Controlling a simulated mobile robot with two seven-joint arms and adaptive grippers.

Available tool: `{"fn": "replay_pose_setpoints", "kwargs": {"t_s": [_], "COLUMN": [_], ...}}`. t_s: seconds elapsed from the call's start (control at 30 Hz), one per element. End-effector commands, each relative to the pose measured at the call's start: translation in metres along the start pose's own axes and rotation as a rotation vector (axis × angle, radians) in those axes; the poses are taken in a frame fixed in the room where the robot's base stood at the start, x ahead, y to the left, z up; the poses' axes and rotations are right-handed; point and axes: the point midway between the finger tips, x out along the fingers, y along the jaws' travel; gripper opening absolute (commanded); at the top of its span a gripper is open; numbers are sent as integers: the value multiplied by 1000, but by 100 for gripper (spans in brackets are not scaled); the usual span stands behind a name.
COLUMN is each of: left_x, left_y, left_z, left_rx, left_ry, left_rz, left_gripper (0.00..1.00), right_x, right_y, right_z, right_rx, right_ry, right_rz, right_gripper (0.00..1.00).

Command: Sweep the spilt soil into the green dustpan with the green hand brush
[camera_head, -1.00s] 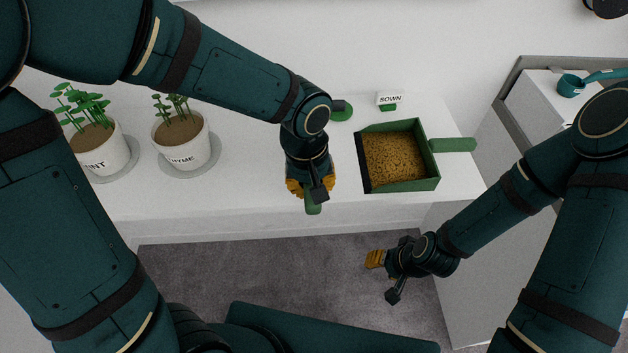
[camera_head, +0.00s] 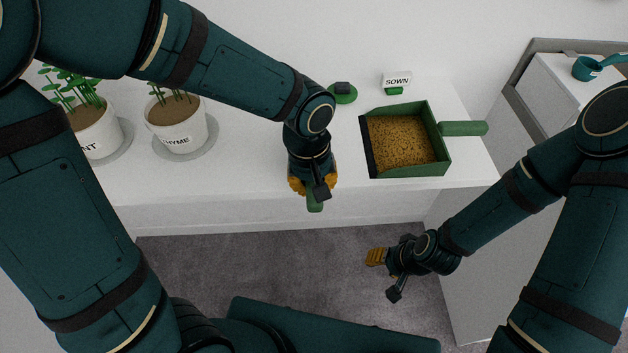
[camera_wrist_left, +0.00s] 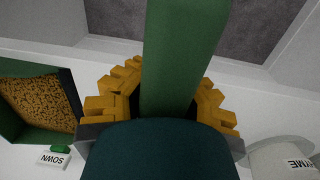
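The green dustpan (camera_head: 447,160) sits on the white counter, its dark lip facing left and its handle pointing right. Brown granular soil (camera_head: 402,140) covers its floor; it also shows in the left wrist view (camera_wrist_left: 38,103). I see no loose soil on the bare counter, but my left arm hides part of it. My left gripper (camera_head: 312,188) is at the counter's front edge, left of the dustpan, shut on the green handle of the hand brush (camera_wrist_left: 182,55). The brush head is hidden. My right gripper (camera_head: 376,257) is low in front of the counter, seemingly empty; its finger opening is unclear.
A "SOWN" sign (camera_head: 396,80) and a green disc with a dark block (camera_head: 343,92) are behind. A teal scoop (camera_head: 590,68) lies on the right-hand unit.

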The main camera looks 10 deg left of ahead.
Motion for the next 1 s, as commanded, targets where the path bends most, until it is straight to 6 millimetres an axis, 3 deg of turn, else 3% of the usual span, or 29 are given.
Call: {"fn": "replay_pose_setpoints", "kwargs": {"t_s": [0.47, 1.0], "left_x": [-2, 13], "left_y": [0, -1], "left_z": [0, -1], "left_rx": [0, 0], "left_ry": [1, 1], "left_rz": [1, 1], "left_gripper": [0, 0], "right_x": [-1, 11], "right_y": [-1, 4], "right_z": [0, 1], "right_rx": [0, 0], "right_ry": [0, 0], "right_rz": [0, 0], "right_gripper": [47, 47]}}
